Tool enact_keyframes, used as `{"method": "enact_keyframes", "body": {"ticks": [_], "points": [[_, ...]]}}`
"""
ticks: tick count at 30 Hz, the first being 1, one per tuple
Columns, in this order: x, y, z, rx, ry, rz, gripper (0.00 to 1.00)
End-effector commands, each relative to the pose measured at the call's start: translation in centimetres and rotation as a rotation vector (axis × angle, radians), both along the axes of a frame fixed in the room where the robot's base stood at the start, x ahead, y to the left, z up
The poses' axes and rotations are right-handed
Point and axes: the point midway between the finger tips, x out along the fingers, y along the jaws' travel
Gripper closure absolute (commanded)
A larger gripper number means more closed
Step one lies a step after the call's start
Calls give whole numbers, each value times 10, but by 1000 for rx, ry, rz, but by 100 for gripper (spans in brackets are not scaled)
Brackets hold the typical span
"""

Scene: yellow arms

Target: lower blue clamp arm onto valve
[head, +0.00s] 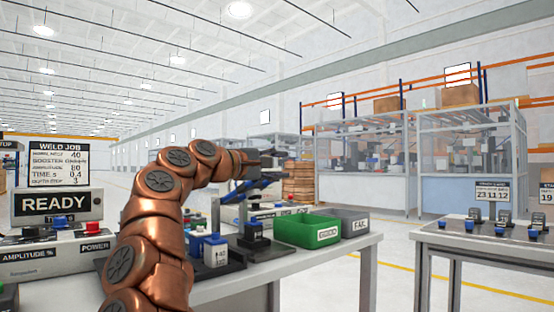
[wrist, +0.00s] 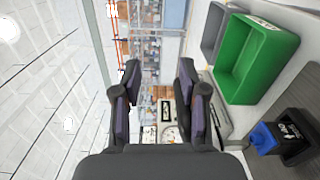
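A blue bar that looks like the clamp arm (head: 243,191) slants up to the right in the head view, above the bench fixtures. My gripper (head: 268,160) is just above its upper end; I cannot tell whether they touch. The wrist view shows my gripper (wrist: 157,80) with its two dark fingers wide apart and nothing between them. The blue bar does not show clearly there. A black block with a blue part (head: 254,240) stands below the bar in the head view; it also shows at lower right in the wrist view (wrist: 292,133). I cannot tell which part is the valve.
A green bin (head: 300,231) and a grey bin (head: 354,222) stand to the right on the bench. White blocks with blue tops (head: 214,251) stand near my arm. A READY display box (head: 57,205) is at left. A second table (head: 480,240) is at right, with open floor between.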

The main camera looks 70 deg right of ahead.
Motion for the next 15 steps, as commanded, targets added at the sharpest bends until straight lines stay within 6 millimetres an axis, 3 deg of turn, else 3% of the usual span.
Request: {"method": "enact_keyframes", "body": {"ticks": [15], "points": [[-5,2,14,0,-5,-7,58]]}}
